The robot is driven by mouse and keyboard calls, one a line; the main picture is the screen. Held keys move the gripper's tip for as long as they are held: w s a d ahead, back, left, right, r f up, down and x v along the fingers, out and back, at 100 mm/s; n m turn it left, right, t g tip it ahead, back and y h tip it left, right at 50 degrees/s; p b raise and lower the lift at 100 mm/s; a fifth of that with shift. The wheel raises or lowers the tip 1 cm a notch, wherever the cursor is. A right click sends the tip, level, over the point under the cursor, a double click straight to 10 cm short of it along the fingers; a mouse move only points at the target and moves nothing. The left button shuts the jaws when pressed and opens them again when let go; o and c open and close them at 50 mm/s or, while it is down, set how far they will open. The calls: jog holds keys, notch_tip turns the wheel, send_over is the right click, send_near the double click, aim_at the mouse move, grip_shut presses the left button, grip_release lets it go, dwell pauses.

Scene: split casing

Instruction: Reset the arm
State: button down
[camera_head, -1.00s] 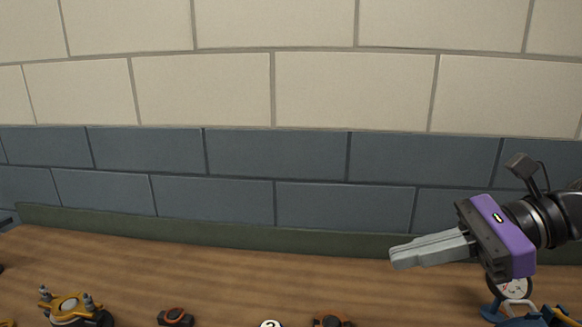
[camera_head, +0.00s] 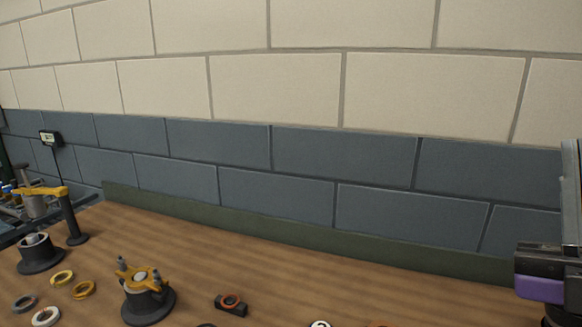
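My gripper (camera_head: 571,195) is at the right edge of the head view, partly cut off by the frame.
The wooden table (camera_head: 300,270) holds a black casing with a yellow top (camera_head: 146,290), several loose rings (camera_head: 84,290), a dark cylinder part (camera_head: 39,254), a yellow-armed stand (camera_head: 70,215) and a small black block with an orange ring (camera_head: 231,305). The table's middle back is clear.

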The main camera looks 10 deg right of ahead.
jog(key=s+a+f+m+g+h, duration=0.15)
jog(key=f+m+g+h, duration=0.35)
jog(key=f+m+h, duration=0.5)
jog(key=s+a+f+m+g+h, duration=0.15)
jog(key=f+m+g+h, duration=0.4)
jog(key=f+m, duration=0.8)
jog(key=s+a+f+n+g+y, duration=0.3)
jog(key=s+a+f+n+y, duration=0.1)
jog(key=s+f, duration=0.4)
jog(key=s+a+f+n+g+y, duration=0.3)
jog(key=s+a+f+y, duration=0.2)
jog(key=s+f, duration=0.3)
notch_tip(320, 180, down, 3)
jog(key=shift+s+r+n, duration=0.15)
jog(key=shift+n, duration=0.2)
